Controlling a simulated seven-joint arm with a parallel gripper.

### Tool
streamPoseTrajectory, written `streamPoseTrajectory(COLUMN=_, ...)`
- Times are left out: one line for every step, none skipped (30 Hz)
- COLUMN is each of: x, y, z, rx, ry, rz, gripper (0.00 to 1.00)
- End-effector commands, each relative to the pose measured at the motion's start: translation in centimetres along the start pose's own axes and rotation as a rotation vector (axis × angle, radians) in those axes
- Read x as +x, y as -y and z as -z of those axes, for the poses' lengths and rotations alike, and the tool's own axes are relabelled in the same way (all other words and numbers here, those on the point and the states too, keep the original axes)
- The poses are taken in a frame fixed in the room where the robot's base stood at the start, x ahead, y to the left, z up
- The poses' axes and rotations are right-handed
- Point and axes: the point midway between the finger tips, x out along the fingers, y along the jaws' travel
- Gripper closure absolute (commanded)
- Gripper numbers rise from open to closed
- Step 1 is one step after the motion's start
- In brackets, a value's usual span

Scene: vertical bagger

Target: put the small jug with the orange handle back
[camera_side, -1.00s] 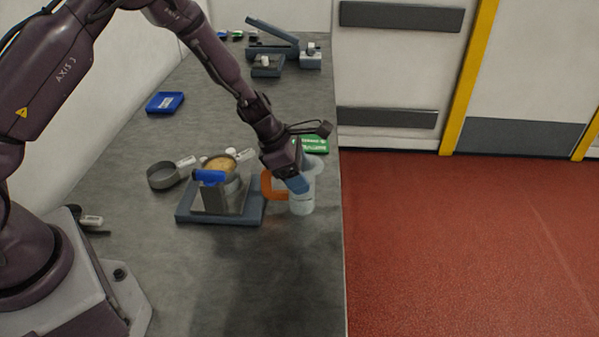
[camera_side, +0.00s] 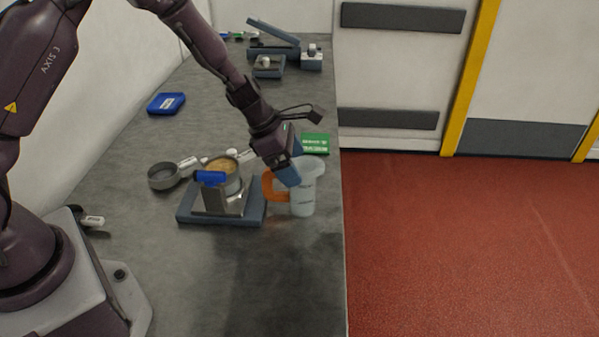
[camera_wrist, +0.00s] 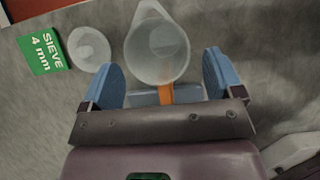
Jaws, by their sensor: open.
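The small jug (camera_side: 305,192) is translucent with an orange handle (camera_side: 271,187). It stands upright on the grey bench near the right edge, its handle pointing left. In the wrist view the jug (camera_wrist: 158,52) is seen from above, with the orange handle (camera_wrist: 166,93) between the two blue fingers. My gripper (camera_side: 287,177) is open, just above and beside the jug on its handle side. In the wrist view my gripper (camera_wrist: 163,80) has a finger on each side with gaps to the handle. Whether a finger touches the jug cannot be told.
A scale-like stand (camera_side: 220,211) holds a pan of tan contents (camera_side: 220,168), left of the jug. An empty grey pan (camera_side: 165,177) lies further left. A green sieve card (camera_side: 314,144) is behind the jug, and a round pale lid or dish (camera_wrist: 90,48) lies near it. The front bench is clear.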

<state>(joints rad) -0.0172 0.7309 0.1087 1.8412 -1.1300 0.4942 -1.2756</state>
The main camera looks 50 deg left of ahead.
Motion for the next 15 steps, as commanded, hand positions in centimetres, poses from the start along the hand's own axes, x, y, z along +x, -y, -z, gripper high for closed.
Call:
streamPoseTrajectory(x=-1.3, y=-0.1, z=-0.1, rx=0.003, ry=0.003, rz=-0.005, gripper=0.14)
streamPoseTrajectory(x=-2.0, y=-0.1, z=-0.1, rx=0.001, ry=0.003, rz=-0.004, gripper=0.14)
streamPoseTrajectory(x=-2.9, y=0.0, z=-0.1, rx=0.001, ry=0.002, rz=-0.004, gripper=0.14)
streamPoseTrajectory(x=-3.6, y=-0.1, z=-0.1, rx=0.002, ry=0.003, rz=-0.005, gripper=0.14)
streamPoseTrajectory(x=-4.2, y=-0.1, z=-0.1, rx=0.001, ry=0.003, rz=-0.004, gripper=0.14)
streamPoseTrajectory(x=-4.9, y=-0.1, z=-0.1, rx=0.002, ry=0.003, rz=-0.004, gripper=0.14)
streamPoseTrajectory(x=-5.5, y=0.0, z=-0.1, rx=0.001, ry=0.002, rz=-0.003, gripper=0.14)
streamPoseTrajectory(x=-6.0, y=0.0, z=-0.1, rx=0.001, ry=0.002, rz=-0.003, gripper=0.14)
streamPoseTrajectory(x=-6.6, y=-0.1, z=-0.1, rx=0.001, ry=0.002, rz=-0.004, gripper=0.14)
streamPoseTrajectory(x=-7.0, y=-0.1, z=-0.1, rx=0.002, ry=0.002, rz=-0.003, gripper=0.14)
streamPoseTrajectory(x=-7.3, y=0.0, z=-0.1, rx=0.002, ry=0.001, rz=-0.001, gripper=0.14)
streamPoseTrajectory(x=-7.6, y=0.0, z=0.0, rx=0.000, ry=0.001, rz=-0.001, gripper=0.14)
streamPoseTrajectory(x=-7.9, y=0.0, z=0.0, rx=0.000, ry=0.001, rz=-0.001, gripper=0.14)
streamPoseTrajectory(x=-8.1, y=0.0, z=0.0, rx=0.000, ry=0.001, rz=-0.001, gripper=0.14)
streamPoseTrajectory(x=-8.2, y=0.0, z=0.0, rx=0.000, ry=0.000, rz=-0.001, gripper=0.14)
